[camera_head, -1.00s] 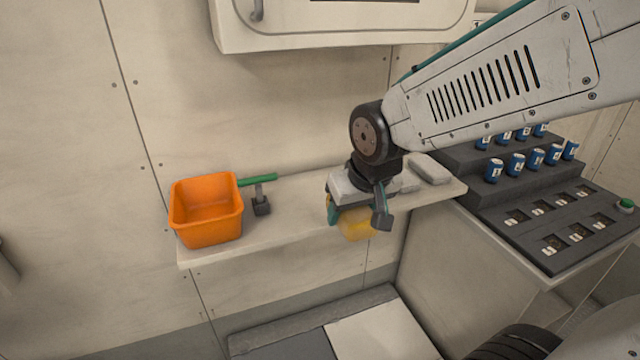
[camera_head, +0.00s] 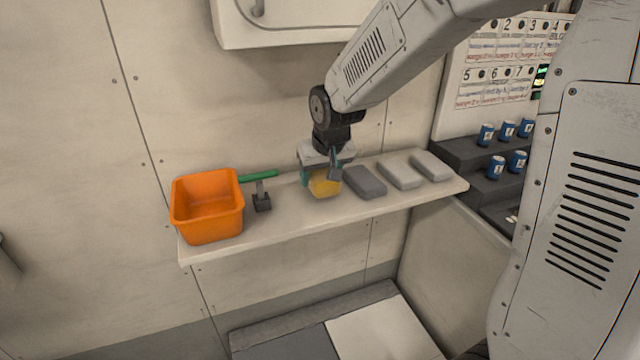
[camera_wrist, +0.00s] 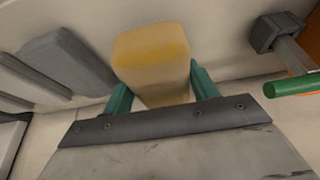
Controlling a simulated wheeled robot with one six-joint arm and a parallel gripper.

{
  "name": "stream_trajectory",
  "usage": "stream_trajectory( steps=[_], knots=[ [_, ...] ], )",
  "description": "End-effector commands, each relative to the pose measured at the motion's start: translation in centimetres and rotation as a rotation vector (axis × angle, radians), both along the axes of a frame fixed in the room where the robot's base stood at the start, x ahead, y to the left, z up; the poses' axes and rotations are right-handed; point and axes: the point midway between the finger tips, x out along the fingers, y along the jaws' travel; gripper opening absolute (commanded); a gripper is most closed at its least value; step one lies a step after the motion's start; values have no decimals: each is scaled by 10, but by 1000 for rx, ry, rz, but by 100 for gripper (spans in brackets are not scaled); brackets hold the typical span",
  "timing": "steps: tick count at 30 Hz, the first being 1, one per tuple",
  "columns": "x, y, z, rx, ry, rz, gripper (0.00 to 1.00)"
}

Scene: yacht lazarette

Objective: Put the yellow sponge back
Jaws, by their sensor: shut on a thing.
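The yellow sponge (camera_head: 325,184) is held between the green fingers of my gripper (camera_head: 321,180), over the shelf between the green-handled tool and the grey blocks. The sponge also shows in the wrist view (camera_wrist: 152,58), with my gripper's fingers (camera_wrist: 160,90) on both sides of it. Whether its underside touches the shelf, I cannot tell. The long pale shelf (camera_head: 285,228) runs along the wall.
An orange bin (camera_head: 207,207) stands at the shelf's left end. A tool with a green handle (camera_head: 258,177) stands beside it. Several grey blocks, one dark (camera_head: 364,183), lie on the right. A white cabinet (camera_head: 290,22) hangs above. Blue cylinders (camera_head: 497,167) stand on a stepped panel.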

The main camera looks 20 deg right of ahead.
Motion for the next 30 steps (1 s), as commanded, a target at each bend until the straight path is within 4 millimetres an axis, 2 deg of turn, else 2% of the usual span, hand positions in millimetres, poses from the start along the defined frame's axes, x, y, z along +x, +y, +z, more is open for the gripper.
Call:
stream_trajectory(
  steps=[1,4,16,17,18,19,26,30],
  knots=[
    [-1,0,-10,0,3,1,40],
    [-1,0,-23,0,2,1,40],
    [-1,0,-28,0,0,1,40],
    [-1,0,-28,0,-1,1,67],
    [-1,0,-27,0,-1,1,78],
    [-1,0,-27,0,-1,1,80],
    [-1,0,-27,0,-1,1,80],
    [-2,0,-20,0,-2,0,80]
  ],
)
